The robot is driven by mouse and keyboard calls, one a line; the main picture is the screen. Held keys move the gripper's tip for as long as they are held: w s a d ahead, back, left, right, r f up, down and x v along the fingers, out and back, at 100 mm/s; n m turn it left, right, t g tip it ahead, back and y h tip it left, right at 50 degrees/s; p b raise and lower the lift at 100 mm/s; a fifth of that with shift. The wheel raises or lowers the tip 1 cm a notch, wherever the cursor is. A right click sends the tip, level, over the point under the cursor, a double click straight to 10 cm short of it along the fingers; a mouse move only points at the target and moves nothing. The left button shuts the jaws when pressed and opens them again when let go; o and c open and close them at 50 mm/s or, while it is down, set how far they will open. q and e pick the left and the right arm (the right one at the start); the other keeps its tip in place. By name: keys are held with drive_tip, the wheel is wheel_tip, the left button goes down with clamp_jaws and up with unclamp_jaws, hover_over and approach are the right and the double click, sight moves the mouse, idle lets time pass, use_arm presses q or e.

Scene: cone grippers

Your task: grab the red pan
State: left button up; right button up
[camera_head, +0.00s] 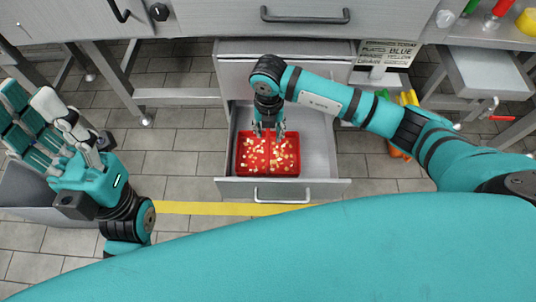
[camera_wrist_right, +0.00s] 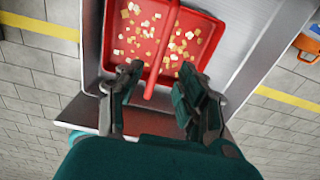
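The red pan (camera_head: 254,163) is a shallow tray with several small pale-yellow pieces in it. It sits in the open grey drawer (camera_head: 325,168). In the right wrist view the pan (camera_wrist_right: 205,27) has a raised red bar (camera_wrist_right: 160,55) across its middle. My right gripper (camera_head: 268,134) points down over the pan's far part. In the right wrist view my right gripper (camera_wrist_right: 160,82) is open, its fingers on either side of the bar's near end. I cannot tell whether they touch it. My left gripper (camera_head: 45,125) is open and empty at the far left, away from the drawer.
A grey counter (camera_head: 200,15) with a black handle (camera_head: 305,17) runs along the back. Another drawer (camera_head: 487,75) stands open at the right. Orange and yellow items (camera_head: 400,150) lie right of the pan's drawer. A yellow line (camera_head: 190,208) crosses the tiled floor in front.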

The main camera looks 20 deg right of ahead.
sight(268, 140)
wheel_tip(268, 140, down, 6)
drive_tip(key=b, duration=0.3)
drive_tip(key=shift+a+r, duration=0.1)
drive_tip(key=shift+r, duration=0.1)
drive_tip(key=shift+w+f, duration=0.1)
drive_tip(key=shift+f, duration=0.25)
drive_tip(key=shift+r, duration=0.1)
drive_tip(key=shift+c, duration=0.5)
clamp_jaws()
